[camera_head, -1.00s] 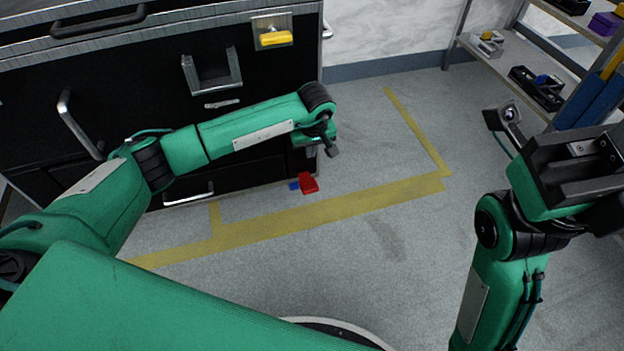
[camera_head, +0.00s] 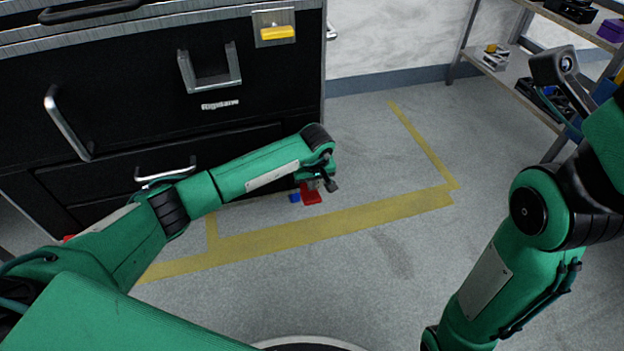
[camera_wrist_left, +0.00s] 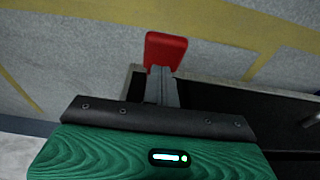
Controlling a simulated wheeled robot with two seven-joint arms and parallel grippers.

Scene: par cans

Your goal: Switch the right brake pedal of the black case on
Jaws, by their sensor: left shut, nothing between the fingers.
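The black case (camera_head: 130,110) stands at the upper left, with metal handles and drawers. Its right brake pedal (camera_head: 311,194) is a red tab near the floor at the case's right corner, with a blue piece (camera_head: 294,198) beside it. My left gripper (camera_head: 314,185) is shut and empty, pointing down at the red pedal and partly covering it. In the left wrist view the shut fingers (camera_wrist_left: 161,88) overlap the near end of the red pedal (camera_wrist_left: 165,50); I cannot tell whether they touch. My right arm shows at the right, its fingers outside the picture.
A small red part (camera_head: 68,238) shows at the case's lower left. A yellow latch (camera_head: 277,33) sits high on the case. Shelves (camera_head: 510,75) with tools stand at the upper right. The grey floor (camera_head: 400,250) with yellow tape (camera_head: 350,217) is clear.

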